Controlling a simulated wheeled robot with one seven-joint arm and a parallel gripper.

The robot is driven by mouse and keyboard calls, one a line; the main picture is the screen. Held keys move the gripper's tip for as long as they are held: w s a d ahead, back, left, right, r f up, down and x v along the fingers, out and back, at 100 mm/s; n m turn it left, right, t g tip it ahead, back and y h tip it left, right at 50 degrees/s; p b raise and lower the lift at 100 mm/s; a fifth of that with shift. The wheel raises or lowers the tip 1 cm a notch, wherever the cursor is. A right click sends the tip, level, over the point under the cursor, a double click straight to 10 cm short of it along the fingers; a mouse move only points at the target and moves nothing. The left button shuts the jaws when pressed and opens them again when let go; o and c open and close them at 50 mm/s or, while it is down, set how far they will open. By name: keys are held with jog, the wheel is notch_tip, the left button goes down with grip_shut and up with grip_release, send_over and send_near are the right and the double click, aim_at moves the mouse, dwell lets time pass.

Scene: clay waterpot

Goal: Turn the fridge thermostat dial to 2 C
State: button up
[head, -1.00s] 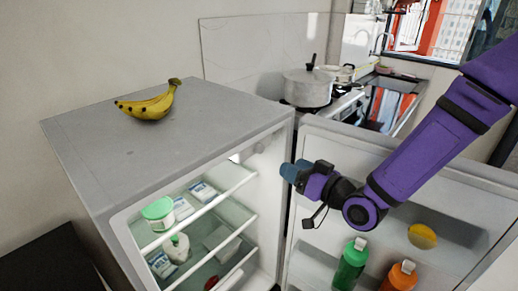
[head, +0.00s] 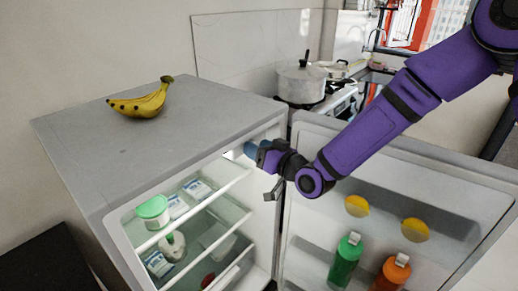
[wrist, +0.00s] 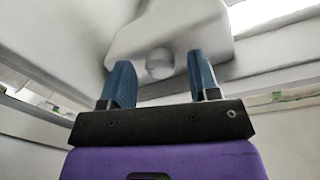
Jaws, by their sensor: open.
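The fridge (head: 85,160) stands open, with its door (head: 300,235) swung out to the right. The thermostat dial (wrist: 159,63) is a small round pale knob on a white housing (wrist: 170,28) in the wrist view. My gripper (wrist: 160,80) is open, with one blue finger to each side of the dial in that picture. I cannot tell whether either finger touches the dial. In the head view my gripper (head: 252,150) reaches into the upper right of the fridge interior, and the dial is hidden there. No scale marks are readable.
Glass shelves hold a green-lidded tub (head: 153,210) and several small packages. Bananas (head: 142,102) lie on the fridge top. The door racks hold a green bottle (head: 345,262), an orange bottle (head: 391,274) and two lemons (head: 357,206). A pot (head: 301,82) stands on the stove behind.

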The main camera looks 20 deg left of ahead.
jog(key=c, duration=0.9)
jog(key=shift+m, duration=1.5)
jog(key=o, duration=0.9)
jog(key=v, duration=1.1)
jog(key=shift+r, duration=0.1)
